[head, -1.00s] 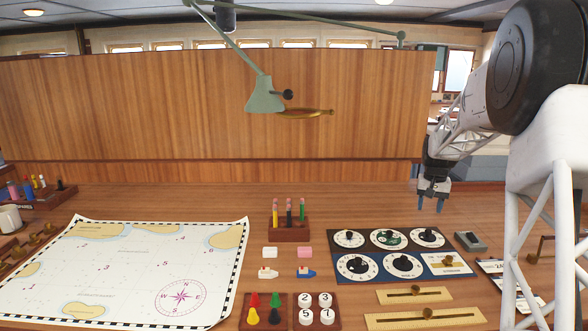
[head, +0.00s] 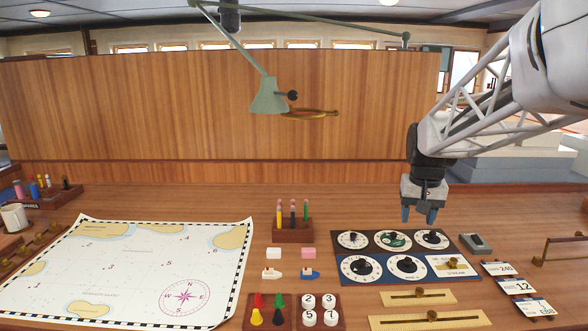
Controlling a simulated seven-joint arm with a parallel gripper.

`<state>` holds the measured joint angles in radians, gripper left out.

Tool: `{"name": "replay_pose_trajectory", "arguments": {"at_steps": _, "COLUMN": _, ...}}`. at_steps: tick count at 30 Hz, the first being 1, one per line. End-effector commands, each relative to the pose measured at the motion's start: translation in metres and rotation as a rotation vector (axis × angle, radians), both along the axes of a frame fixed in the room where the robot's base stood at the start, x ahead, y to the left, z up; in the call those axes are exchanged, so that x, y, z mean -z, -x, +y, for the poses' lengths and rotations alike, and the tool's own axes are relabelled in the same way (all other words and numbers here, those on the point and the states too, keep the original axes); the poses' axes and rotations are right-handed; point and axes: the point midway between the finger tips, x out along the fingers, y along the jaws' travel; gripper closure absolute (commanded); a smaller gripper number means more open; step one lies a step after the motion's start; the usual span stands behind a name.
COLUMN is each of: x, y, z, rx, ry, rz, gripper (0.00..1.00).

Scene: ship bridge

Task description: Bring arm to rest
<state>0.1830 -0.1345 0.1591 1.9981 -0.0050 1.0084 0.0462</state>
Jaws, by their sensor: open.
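My gripper (head: 420,215) hangs from my arm at the right in the head view, fingers pointing down. Its two bluish fingertips stand apart with nothing between them. It is above the table, over the back right part of the dial panel (head: 380,281), and appears apart from it. My arm reaches in from the upper right.
A chart (head: 125,270) covers the left. A pencil rack (head: 292,230), erasers, small boats, a tray of coloured pawns (head: 267,321) and numbered discs (head: 320,300) fill the middle. Brass sliders (head: 418,294), a grey box (head: 475,243) and number cards (head: 515,286) lie right. A green lamp (head: 270,97) hangs above.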

Motion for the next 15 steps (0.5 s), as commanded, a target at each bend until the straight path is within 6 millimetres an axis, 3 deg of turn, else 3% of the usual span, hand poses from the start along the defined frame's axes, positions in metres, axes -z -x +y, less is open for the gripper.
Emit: {"name": "replay_pose_trajectory", "arguments": {"at_steps": 15, "x": -0.003, "y": 0.129, "z": 0.059, "rx": -0.085, "ry": 0.011, "rz": -0.050, "gripper": 0.49}}
